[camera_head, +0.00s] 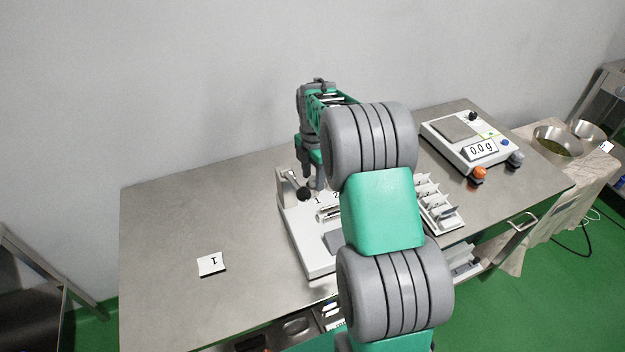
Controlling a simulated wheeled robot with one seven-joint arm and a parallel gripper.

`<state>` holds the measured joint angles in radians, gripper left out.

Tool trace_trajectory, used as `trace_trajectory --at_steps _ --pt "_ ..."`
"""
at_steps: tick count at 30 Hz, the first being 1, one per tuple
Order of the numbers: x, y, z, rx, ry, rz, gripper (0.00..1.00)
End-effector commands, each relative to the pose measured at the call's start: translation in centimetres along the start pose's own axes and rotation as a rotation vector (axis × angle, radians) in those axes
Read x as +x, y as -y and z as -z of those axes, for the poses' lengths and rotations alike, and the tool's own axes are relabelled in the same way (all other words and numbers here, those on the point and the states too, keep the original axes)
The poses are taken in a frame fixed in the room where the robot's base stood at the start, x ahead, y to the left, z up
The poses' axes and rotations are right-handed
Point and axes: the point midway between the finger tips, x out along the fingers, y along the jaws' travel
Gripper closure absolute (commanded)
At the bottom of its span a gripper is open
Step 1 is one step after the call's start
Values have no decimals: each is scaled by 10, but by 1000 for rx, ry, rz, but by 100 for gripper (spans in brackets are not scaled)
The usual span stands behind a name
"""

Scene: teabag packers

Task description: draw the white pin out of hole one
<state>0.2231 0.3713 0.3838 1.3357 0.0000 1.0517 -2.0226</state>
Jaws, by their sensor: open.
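A white fixture (308,262) stands on the steel table, with the labels 1 and 2 on its upper face. A dark round knob (303,194) on a lever is at its back left. My gripper (315,182) points down over the back of the fixture, just behind the label 1 and right of the knob. It is open, though its fingertips are small here. The white pin and hole one cannot be made out; my arm covers the right part of the fixture. Whether the fingers touch anything cannot be told.
A white tray with dividers (449,222) is right of the fixture. A scale (468,150) reading 0.0 g stands at the back right. A white card marked 1 (211,264) lies at the front left. The table's left part (185,205) is otherwise clear, with a wall behind.

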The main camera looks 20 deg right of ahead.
Motion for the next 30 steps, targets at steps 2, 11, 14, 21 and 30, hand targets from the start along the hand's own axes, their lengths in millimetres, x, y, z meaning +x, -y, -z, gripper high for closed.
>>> trace_trajectory --at_steps 2,11,14,21,30 --pt "0 0 0 -1 0 -1 52" --pt "0 -1 1 -3 0 -1 70" --pt "0 -1 2 -3 0 -1 78" --pt "0 -1 2 -3 0 -1 97" --pt "-1 -1 2 -3 0 -1 100"
